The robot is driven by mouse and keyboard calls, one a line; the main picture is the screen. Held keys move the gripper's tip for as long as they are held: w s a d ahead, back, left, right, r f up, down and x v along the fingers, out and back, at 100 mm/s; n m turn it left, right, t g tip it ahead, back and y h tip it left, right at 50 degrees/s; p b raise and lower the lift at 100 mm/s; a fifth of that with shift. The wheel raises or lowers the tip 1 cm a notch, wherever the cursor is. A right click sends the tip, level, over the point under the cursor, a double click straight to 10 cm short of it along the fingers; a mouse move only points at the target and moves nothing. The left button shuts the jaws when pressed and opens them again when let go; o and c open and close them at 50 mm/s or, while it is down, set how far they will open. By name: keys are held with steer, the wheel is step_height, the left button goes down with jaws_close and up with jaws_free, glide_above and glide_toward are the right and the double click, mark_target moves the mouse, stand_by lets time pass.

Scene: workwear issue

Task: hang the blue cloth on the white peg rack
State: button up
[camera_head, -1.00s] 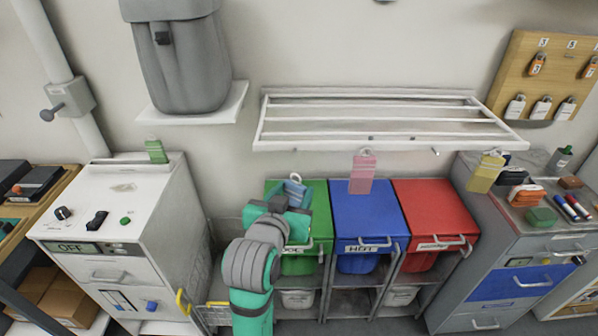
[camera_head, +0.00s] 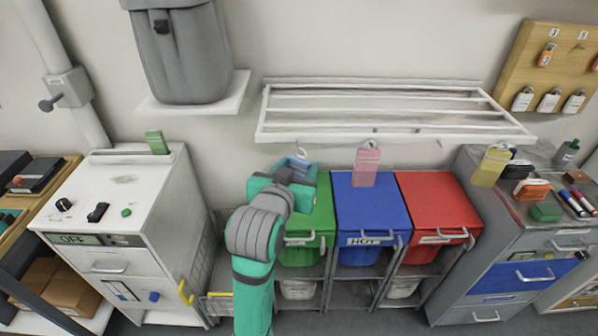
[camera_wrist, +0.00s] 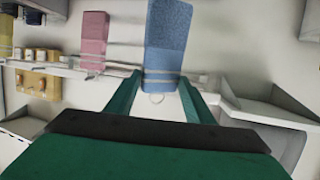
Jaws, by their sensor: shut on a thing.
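The blue cloth (camera_head: 299,165) is in my gripper (camera_head: 288,179), just below the left end of the white peg rack (camera_head: 395,133). In the wrist view the blue cloth (camera_wrist: 168,35) lies between the two fingers (camera_wrist: 159,78), which are shut on it. A small ring (camera_wrist: 157,98) shows at its end. In the head view the ring is close to the rack's left peg; I cannot tell whether it is on it. My gripper hides the cloth's lower part. A pink cloth (camera_head: 367,167) hangs at the middle of the rack; it also shows in the wrist view (camera_wrist: 94,40).
Green (camera_head: 322,205), blue (camera_head: 358,205) and red (camera_head: 436,200) bins stand under the rack. A yellow cloth (camera_head: 490,167) hangs at the right by a grey cabinet (camera_head: 470,270). A white machine (camera_head: 120,220) and a shelf with a grey container (camera_head: 185,60) are at left.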

steer(key=shift+w+f, duration=0.2)
steer(key=shift+w, duration=2.6)
steer(key=shift+c, duration=0.3)
steer(key=shift+w+f, duration=0.25)
steer(key=shift+w, duration=0.25)
steer(key=shift+w+a+f, duration=0.1)
steer(key=shift+a, duration=0.15)
steer(key=shift+c, duration=0.2)
steer(key=o, duration=1.4)
steer(key=shift+o, duration=0.5)
steer(key=shift+d, duration=0.1)
